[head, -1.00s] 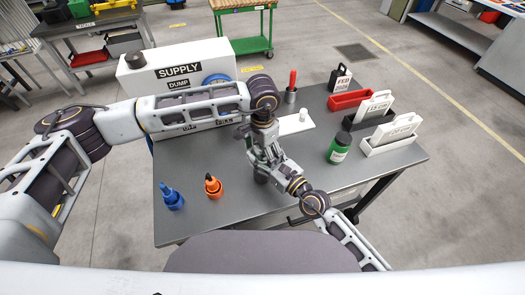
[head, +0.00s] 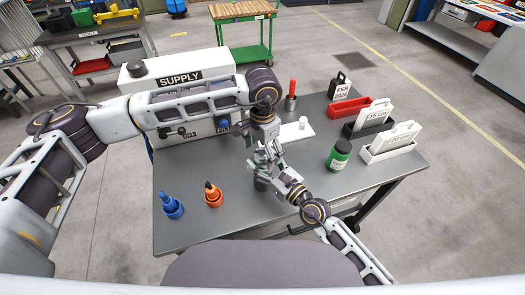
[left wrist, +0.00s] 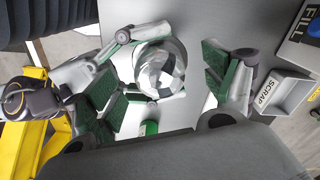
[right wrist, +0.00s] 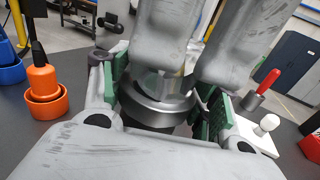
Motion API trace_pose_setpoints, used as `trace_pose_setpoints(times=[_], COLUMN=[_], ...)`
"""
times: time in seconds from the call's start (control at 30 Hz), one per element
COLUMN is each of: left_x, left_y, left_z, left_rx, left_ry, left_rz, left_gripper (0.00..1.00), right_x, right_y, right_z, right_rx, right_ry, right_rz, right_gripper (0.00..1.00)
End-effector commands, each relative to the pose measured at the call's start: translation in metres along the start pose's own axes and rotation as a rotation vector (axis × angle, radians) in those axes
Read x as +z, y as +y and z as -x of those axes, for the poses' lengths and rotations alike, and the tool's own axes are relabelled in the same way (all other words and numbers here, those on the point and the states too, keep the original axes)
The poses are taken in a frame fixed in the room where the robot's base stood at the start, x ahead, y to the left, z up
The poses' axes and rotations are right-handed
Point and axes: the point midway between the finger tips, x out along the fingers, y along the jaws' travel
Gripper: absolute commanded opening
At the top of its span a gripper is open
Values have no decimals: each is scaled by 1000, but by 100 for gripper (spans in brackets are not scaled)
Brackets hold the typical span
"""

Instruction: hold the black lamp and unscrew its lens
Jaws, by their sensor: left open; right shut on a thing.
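The black lamp (head: 261,184) stands upright near the middle of the grey table, mostly hidden by my arms in the head view. My right gripper (right wrist: 160,105) is shut on it from the side, green pads on both flanks; a grey metal ring shows at its top. The round, shiny, faceted lens (left wrist: 160,68) faces up in the left wrist view. My left gripper (left wrist: 165,82) points down over it, open, with a green pad on either side, apart from the lens. In the right wrist view the left fingers hang just over the ring and hide part of the top.
The white supply tank (head: 180,75) is behind my left arm.

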Motion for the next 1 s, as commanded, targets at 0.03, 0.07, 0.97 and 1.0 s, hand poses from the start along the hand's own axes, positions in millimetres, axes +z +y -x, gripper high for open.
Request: trace_pose_setpoints(times=[0.03,0.07,0.97,1.0], left_x=[0,0,0,0], left_y=[0,0,0,0], left_z=[0,1,34,33], left_rx=[0,0,0,0], left_ry=[0,0,-1,-1], left_rz=[0,0,0,0], left_gripper=[84,84,84,84], right_x=[0,0,0,0], right_y=[0,0,0,0], right_z=[0,0,0,0], right_rx=[0,0,0,0], right_ry=[0,0,0,0], right_rz=[0,0,0,0], right_gripper=[0,0,0,0])
